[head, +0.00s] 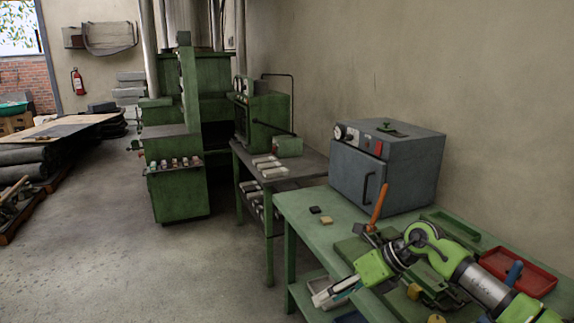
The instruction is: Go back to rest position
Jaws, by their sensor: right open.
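My right arm comes in from the lower right, over the green workbench (310,228). My right gripper (324,297) points down and left, just off the bench's front edge in the picture. It is open, and I see nothing held in it. The fingers are small and partly merge with the pale items on the lower shelf behind them. My left gripper is not in view.
A grey oven (405,170) stands on the bench, with a red tray (520,272) to its right. An orange-handled tool (378,203) rises near my arm. Green machines (180,175) stand further back. The concrete floor (120,250) at left is clear.

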